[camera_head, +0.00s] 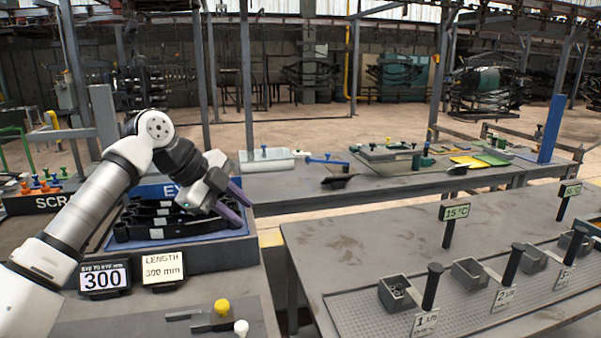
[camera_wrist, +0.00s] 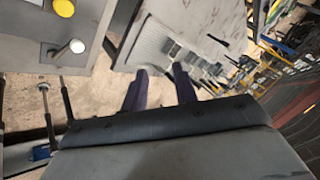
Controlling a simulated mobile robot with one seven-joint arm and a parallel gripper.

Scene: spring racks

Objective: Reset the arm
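My gripper (camera_head: 246,214) is at the end of my white and grey arm on the left of the head view. Its two purple fingers point down to the right, over the right end of a blue-edged bin. In the wrist view the fingers of my gripper (camera_wrist: 160,70) stand apart with nothing between them, so it is open and empty. Black springs (camera_head: 160,218) lie in the bin (camera_head: 215,240) below and left of the fingers. I cannot tell the exact gap between the fingers and the bin.
A sign reading 300 (camera_head: 103,278) and a length card (camera_head: 162,268) stand before the bin. A fixture with a yellow knob (camera_head: 222,307) is in front. A grey table (camera_head: 345,245) with numbered stations is at right. A bench (camera_head: 290,190) with tools stands behind.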

